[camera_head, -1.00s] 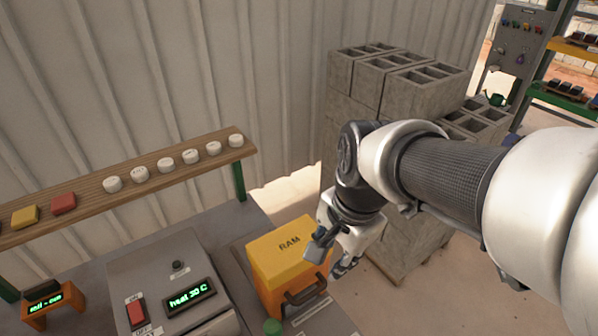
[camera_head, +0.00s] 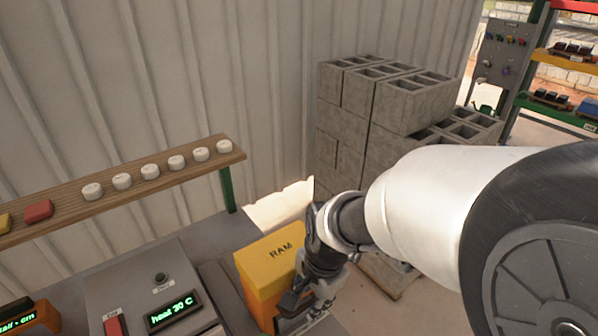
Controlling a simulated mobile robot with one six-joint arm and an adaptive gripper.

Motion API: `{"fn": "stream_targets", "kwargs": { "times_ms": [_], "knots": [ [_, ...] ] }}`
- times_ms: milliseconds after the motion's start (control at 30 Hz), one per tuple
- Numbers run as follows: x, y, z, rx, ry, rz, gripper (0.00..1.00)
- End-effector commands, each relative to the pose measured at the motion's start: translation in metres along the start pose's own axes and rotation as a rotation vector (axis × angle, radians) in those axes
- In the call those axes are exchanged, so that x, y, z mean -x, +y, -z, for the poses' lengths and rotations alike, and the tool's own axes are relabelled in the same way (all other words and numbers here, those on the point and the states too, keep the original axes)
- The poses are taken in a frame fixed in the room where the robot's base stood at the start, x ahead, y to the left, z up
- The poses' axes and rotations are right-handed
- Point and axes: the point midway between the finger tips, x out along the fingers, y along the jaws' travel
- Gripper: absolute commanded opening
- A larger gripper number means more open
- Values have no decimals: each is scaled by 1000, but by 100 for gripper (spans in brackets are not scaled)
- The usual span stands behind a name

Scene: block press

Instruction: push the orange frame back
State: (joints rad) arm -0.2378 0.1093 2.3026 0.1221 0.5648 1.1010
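An orange frame with a yellow top marked RAM (camera_head: 268,262) stands on the bench at the bottom centre of the head view. Its orange lower front (camera_head: 262,308) shows only in part. My gripper (camera_head: 296,304) is low at the frame's front right side, beside or against it. It covers the spot where the dark handle is. I cannot tell whether its fingers touch the handle, or whether they are open or shut.
A grey control box (camera_head: 145,285) with a heat 30 C display stands left of the frame. A wooden shelf (camera_head: 140,190) with white pucks runs behind it. Grey concrete blocks (camera_head: 345,125) are stacked behind my arm. A small orange display stand (camera_head: 45,315) sits at the lower left.

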Motion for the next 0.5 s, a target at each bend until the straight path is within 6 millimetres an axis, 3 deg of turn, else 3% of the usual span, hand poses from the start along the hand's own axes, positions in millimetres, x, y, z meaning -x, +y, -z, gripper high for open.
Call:
{"fn": "stream_targets", "kwargs": {
  "times_ms": [133,400,500],
  "knots": [
    [-10,0,0,0,0,-1,31],
    [-11,0,0,0,0,0,31],
    [-10,0,0,0,0,0,26]
  ]
}}
